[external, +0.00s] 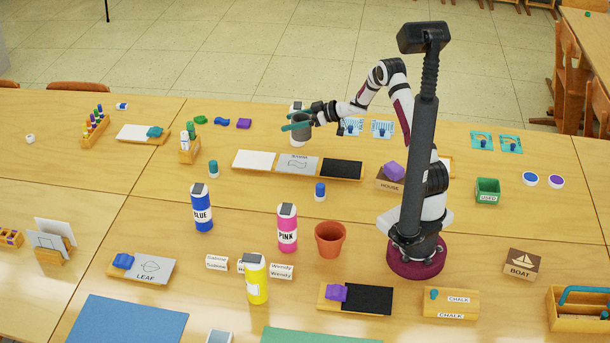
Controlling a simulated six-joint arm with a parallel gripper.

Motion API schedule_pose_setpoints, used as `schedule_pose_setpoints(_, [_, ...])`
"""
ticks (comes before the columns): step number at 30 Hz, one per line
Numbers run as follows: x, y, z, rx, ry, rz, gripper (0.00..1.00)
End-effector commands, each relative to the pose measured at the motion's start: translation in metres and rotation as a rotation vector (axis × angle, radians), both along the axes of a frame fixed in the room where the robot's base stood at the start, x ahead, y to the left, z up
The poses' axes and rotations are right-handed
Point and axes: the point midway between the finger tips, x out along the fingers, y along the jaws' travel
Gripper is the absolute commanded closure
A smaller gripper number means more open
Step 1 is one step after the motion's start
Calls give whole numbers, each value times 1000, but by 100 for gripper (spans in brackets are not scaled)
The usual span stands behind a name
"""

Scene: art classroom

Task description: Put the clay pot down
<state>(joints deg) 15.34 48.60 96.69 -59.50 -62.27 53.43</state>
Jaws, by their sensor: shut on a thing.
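The clay pot (330,240) is terracotta, open at the top and upright on the table, to the right of the pink bottle. My gripper (297,122) is far from it, toward the back of the table. Its teal fingers are shut on a white bottle (300,138) with a grey cap, which is upright. The fingers hide part of the bottle, and I cannot tell whether its base touches the table.
A pink bottle (287,228), a blue bottle (202,208) and a yellow bottle (256,280) stand near the pot. White, grey and black panels (298,165) lie in front of my gripper. A green box (487,191) is at right.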

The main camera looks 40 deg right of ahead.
Motion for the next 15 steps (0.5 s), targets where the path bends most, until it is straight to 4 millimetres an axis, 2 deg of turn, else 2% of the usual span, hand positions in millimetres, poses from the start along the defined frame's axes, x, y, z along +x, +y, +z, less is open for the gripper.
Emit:
schedule_pose_setpoints(1, [-4, -29, 1, 0, 0, -40, 90])
schedule_pose_setpoints(3, [-13, -72, 1, -1, -1, -94, 90])
schedule_pose_setpoints(6, [-34, -134, 2, 0, -1, -178, 90])
schedule_pose_setpoints(9, [-59, -187, 2, 2, 0, -251, 90])
schedule_pose_setpoints(12, [-80, -222, 2, 3, 1, -303, 90])
schedule_pose_setpoints(15, [-94, -241, 3, 5, 1, -333, 90])
